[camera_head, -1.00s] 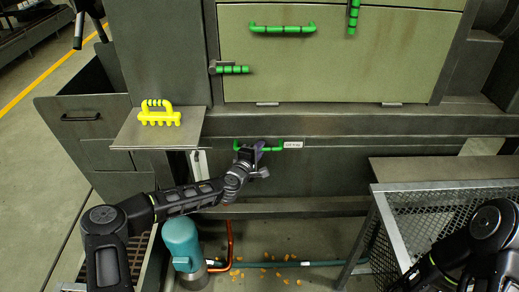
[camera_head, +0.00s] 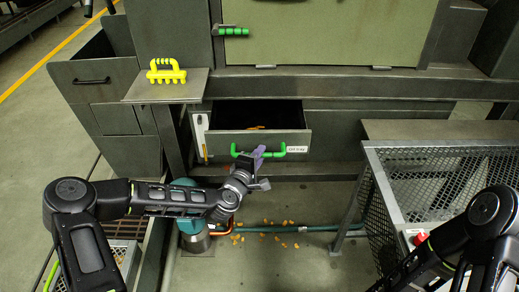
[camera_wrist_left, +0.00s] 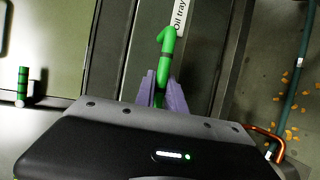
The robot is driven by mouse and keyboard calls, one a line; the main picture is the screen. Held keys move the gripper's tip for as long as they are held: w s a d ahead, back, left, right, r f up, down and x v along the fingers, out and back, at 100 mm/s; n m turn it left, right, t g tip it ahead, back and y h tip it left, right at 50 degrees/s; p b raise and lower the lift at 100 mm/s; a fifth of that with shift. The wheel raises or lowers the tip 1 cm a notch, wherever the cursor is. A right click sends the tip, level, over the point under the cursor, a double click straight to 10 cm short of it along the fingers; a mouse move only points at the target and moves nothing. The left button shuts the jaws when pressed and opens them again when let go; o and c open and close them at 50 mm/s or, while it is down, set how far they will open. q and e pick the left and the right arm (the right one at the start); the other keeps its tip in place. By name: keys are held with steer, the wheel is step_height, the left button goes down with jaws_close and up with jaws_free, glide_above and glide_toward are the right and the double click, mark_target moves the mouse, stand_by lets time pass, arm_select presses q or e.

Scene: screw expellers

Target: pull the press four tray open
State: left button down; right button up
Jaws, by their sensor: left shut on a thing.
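The press tray (camera_head: 222,144) is a grey drawer under the press. It stands partly pulled out, with its dark inside and a few orange bits showing. Its front has a green bar handle (camera_head: 277,152) and a white label that reads "Oil tray" in the left wrist view (camera_wrist_left: 181,16). My left gripper (camera_head: 259,157) is shut on the green handle. In the left wrist view its purple fingers (camera_wrist_left: 161,90) sit on both sides of the handle (camera_wrist_left: 167,44). My right arm shows at the right, but its gripper is out of view.
A teal cylinder (camera_head: 192,232) stands on the floor below. A wire-mesh bin (camera_head: 440,180) is at the right. Orange bits lie on the floor near a teal pipe (camera_head: 315,228).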

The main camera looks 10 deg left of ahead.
arm_select(q)
steer(key=shift+s+d, duration=0.1)
steer(key=shift+s, duration=0.5)
steer(key=c, duration=1.4)
jaws_free()
steer(key=v, duration=0.7)
steer(key=shift+s, duration=0.35)
